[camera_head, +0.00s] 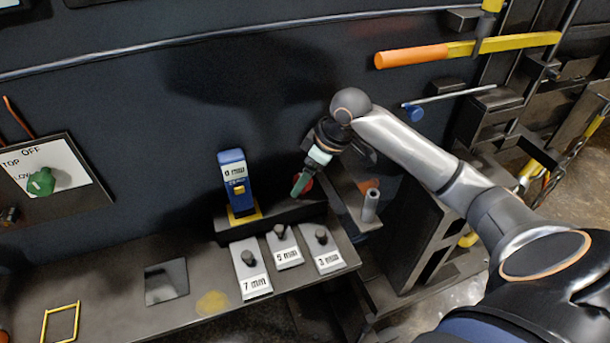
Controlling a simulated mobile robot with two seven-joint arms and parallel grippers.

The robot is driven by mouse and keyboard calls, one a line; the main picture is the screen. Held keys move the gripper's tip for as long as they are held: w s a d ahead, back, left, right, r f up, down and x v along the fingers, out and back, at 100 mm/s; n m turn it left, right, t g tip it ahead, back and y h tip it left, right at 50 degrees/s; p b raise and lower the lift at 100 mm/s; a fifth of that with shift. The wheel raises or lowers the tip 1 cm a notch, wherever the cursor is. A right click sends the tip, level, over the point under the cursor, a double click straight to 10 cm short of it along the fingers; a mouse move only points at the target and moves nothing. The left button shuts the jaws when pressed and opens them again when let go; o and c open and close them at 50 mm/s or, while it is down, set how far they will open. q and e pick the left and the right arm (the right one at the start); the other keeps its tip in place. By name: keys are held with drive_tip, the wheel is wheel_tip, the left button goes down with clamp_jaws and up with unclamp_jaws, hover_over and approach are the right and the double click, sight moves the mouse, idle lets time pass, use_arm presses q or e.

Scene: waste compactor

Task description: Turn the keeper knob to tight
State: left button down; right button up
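My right arm reaches in from the right, and its gripper (299,188) points down and left above the dark ledge. Its green-tipped fingers lie in front of a small red round part (307,181), which they partly hide. This red part may be the keeper knob, but no "tight" label is readable beside it. I cannot tell whether the fingers touch it or whether they are open or shut. A green knob (41,182) sits at the far left on a white plate (56,163) marked OFF, TOP and LOW. My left gripper is not in view.
A blue gauge (234,171) reading 0 mm stands left of the gripper. Blocks marked 7 mm (248,268), 5 mm (283,245) and 3 mm (325,248) lie on the shelf below. An orange-ended yellow lever (455,50) and a blue-ended rod (412,112) project at upper right.

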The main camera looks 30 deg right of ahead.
drive_tip(key=shift+w+f, duration=0.1)
drive_tip(key=shift+f, duration=0.1)
clamp_jaws()
idle(0.6)
